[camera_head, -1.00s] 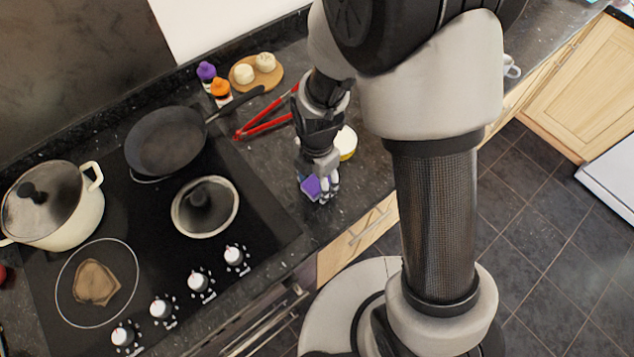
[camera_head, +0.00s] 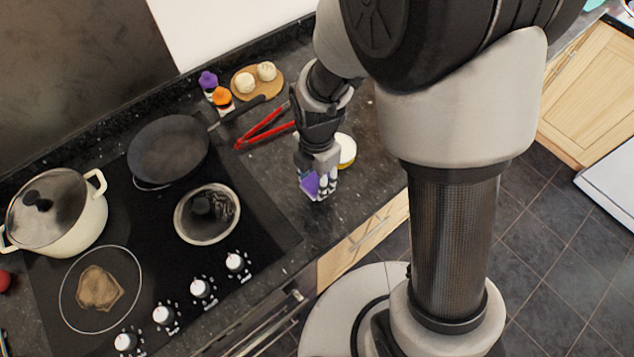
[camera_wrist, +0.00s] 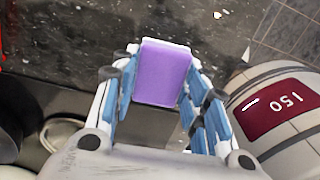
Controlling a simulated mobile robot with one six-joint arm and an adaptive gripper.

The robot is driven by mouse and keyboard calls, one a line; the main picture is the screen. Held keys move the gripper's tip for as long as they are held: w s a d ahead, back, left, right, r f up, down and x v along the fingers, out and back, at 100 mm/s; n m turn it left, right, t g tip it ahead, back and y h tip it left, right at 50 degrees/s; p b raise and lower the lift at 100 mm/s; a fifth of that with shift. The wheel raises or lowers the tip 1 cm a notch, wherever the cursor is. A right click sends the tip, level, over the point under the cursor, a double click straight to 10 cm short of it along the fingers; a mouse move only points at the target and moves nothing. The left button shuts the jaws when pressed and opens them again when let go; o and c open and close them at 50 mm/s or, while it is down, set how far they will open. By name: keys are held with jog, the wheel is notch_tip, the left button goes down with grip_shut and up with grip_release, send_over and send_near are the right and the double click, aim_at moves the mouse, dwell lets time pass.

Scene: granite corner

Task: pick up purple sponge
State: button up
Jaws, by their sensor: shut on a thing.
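The purple sponge (camera_wrist: 163,73) is a small block held between the blue-padded fingers of my gripper (camera_wrist: 160,92) in the wrist view. In the head view the sponge (camera_head: 310,184) shows at the fingertips, partly covered by them. I cannot tell how far the sponge is above the counter.
Red-handled tongs (camera_head: 264,133) and a white-and-yellow round item (camera_head: 347,152) lie near my gripper. A wooden board (camera_head: 268,85) with two pale buns is behind.

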notch_tip(320, 180, up, 15)
jog(key=p, duration=0.3)
jog(key=shift+r+p, duration=0.15)
jog(key=shift+p, duration=0.25)
